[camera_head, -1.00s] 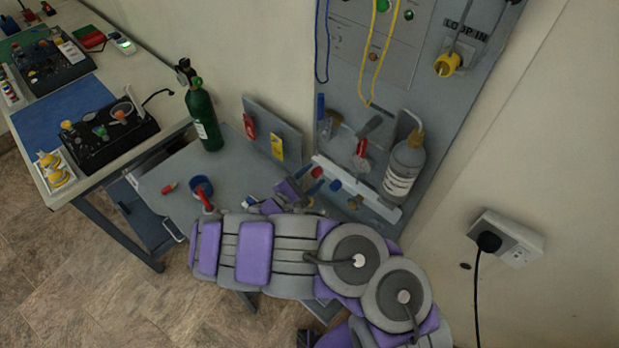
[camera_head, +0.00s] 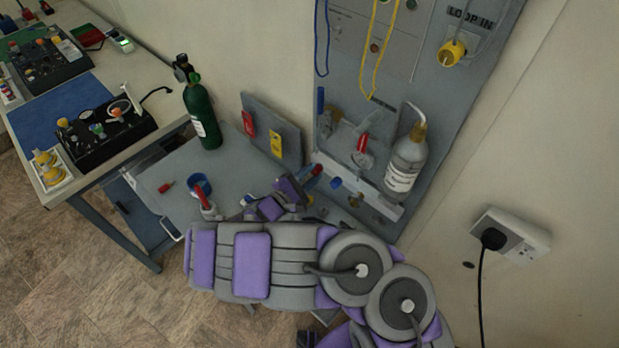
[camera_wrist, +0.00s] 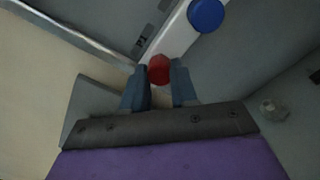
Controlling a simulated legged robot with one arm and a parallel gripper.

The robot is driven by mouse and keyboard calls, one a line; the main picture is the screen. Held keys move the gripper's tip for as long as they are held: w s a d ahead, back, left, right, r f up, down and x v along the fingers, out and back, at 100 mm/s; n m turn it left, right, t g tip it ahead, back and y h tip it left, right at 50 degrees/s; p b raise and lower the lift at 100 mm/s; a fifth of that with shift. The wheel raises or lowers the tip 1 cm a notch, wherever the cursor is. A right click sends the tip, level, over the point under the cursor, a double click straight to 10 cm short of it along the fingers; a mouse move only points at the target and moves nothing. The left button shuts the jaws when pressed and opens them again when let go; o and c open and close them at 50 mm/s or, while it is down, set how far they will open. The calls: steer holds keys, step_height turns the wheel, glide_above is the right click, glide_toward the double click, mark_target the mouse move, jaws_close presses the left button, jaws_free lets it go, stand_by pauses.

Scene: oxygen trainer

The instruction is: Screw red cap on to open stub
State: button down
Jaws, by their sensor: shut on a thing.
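The red cap (camera_wrist: 159,69) sits between my two finger tips in the wrist view, and my gripper (camera_wrist: 160,84) is shut on it. In the head view the red cap (camera_head: 316,170) is small and partly covered by my gripper (camera_head: 309,176), at the left end of the pale rail on the wall panel. A bare metal stub (camera_wrist: 273,106) shows right of the fingers in the wrist view. I cannot tell whether the cap is seated on a stub behind it, as that part is hidden.
A blue cap (camera_wrist: 206,14) is on the pale rail close to the red cap. A green cylinder (camera_head: 205,115) and blue cup (camera_head: 200,184) stand on the grey table.

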steer(key=shift+f+m+b, duration=0.15)
steer(key=shift+m+b, duration=0.55)
steer(key=shift+m+b, duration=0.3)
steer(key=shift+b, duration=0.05)
steer(key=shift+f+m+b, duration=0.1)
steer(key=shift+m+b, duration=0.4)
steer(key=shift+b, duration=0.55)
steer(key=shift+m+b, duration=0.5)
steer(key=shift+b, duration=0.3)
steer(key=shift+m, duration=0.6)
